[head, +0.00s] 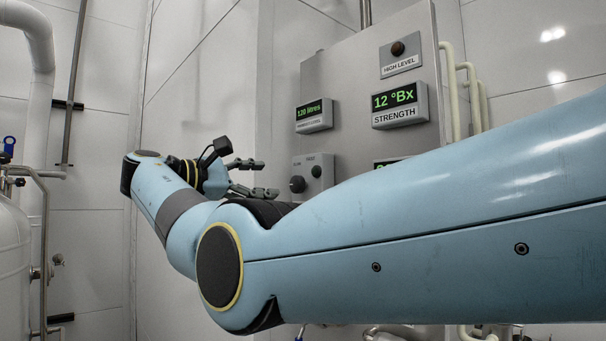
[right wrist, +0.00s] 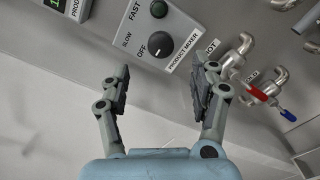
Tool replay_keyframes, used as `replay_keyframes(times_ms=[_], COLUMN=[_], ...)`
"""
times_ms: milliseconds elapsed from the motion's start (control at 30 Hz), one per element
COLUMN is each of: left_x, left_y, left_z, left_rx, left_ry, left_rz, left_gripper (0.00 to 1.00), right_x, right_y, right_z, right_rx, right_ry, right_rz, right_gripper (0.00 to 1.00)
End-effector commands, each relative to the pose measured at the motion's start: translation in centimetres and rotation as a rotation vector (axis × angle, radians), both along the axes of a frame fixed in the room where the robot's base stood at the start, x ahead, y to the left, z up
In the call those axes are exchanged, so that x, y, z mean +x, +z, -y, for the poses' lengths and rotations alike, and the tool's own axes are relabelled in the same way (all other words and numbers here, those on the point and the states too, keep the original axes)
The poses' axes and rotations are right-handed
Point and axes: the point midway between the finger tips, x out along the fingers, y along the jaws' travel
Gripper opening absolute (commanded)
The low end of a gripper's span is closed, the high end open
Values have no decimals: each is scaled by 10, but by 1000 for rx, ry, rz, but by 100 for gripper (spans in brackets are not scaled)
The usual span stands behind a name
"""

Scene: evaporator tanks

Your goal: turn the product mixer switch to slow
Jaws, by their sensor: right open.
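The product mixer switch is a dark round knob (right wrist: 160,44) on a grey box (right wrist: 178,22). In the head view the knob (head: 297,184) is on the lower left of the panel. My right gripper (head: 270,178) is open and empty, just left of the box. In the right wrist view, the right gripper (right wrist: 160,66) has its fingers apart on either side below the knob, not touching it. My left gripper is out of view.
The steel panel (head: 350,75) carries a litres display (head: 314,115), a strength display (head: 400,105) and a high level lamp (head: 399,48). Pipes and taps with red and blue handles (right wrist: 257,93) are right of the switch box. My right arm hides the panel's lower part.

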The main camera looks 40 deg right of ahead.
Motion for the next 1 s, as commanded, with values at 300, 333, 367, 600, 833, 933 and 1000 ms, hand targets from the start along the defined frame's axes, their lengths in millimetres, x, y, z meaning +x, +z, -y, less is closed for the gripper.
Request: replay_keyframes(times_ms=[300, 333, 367, 600, 833, 933, 1000], left_x=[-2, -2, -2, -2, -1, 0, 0], left_y=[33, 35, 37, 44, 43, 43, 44], left_z=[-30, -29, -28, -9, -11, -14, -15], left_rx=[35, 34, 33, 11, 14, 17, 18], left_ry=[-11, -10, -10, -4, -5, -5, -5], left_rz=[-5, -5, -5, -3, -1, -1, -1], left_gripper=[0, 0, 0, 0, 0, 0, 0], right_x=[5, 5, 5, 7, 8, 8, 8], right_y=[3, 2, 2, -1, -2, -2, -2], right_z=[64, 69, 74, 95, 97, 97, 96], right_rx=[-2, -1, 0, 0, 1, 1, 1], right_ry=[-2, -2, -1, 1, 2, 2, 2], right_rz=[-2, -2, -1, -1, -1, -1, -1], right_gripper=[63, 63, 63, 63, 63, 56, 47])
